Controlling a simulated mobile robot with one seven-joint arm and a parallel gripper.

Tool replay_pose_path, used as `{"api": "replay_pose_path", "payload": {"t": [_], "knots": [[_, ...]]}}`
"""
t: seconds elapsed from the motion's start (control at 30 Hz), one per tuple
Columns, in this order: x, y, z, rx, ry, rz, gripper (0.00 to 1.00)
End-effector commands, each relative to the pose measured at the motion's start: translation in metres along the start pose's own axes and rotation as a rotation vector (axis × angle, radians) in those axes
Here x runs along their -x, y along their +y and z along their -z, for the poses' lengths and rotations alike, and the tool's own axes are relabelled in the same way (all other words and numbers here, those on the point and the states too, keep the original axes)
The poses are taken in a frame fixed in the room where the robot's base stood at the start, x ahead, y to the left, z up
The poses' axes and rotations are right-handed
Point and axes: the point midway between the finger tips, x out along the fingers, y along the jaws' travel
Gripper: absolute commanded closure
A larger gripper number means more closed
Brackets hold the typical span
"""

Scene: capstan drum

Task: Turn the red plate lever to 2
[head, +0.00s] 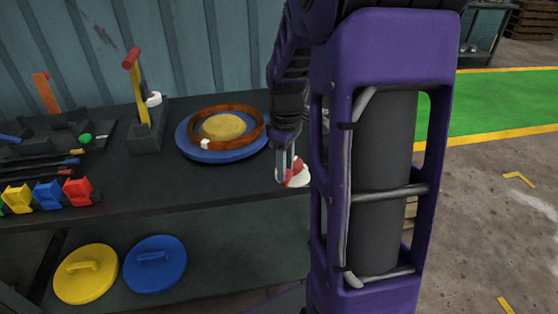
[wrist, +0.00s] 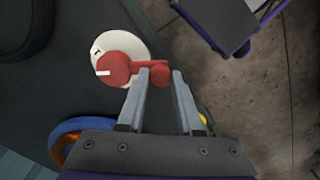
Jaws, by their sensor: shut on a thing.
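The red plate lever (wrist: 116,70) sits on a round white plate (wrist: 130,45) at the front right corner of the dark bench. A white line on its round hub points left in the wrist view. A dark mark, perhaps a 1, shows on the plate's upper left; no 2 is visible. My gripper (wrist: 159,74) is shut on the knob at the lever's right end, one finger on each side. In the head view my gripper (head: 289,162) reaches down to the lever (head: 295,172), and my arm hides part of the plate (head: 300,180).
A blue disc (head: 188,147) with a brown ring (head: 259,124) stands behind the lever. A yellow lever with a red grip (head: 132,58) is further left. Coloured clips (head: 47,195) line the bench's left. Yellow (head: 85,283) and blue lids (head: 154,275) lie below.

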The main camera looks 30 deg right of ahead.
Motion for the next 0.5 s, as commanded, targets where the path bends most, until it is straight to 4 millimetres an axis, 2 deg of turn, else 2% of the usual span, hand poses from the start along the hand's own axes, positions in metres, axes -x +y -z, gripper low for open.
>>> {"api": "replay_pose_path", "payload": {"t": [0.5], "knots": [[0.002,0.010,-0.026,0.415,0.000,-0.001,1.00]]}}
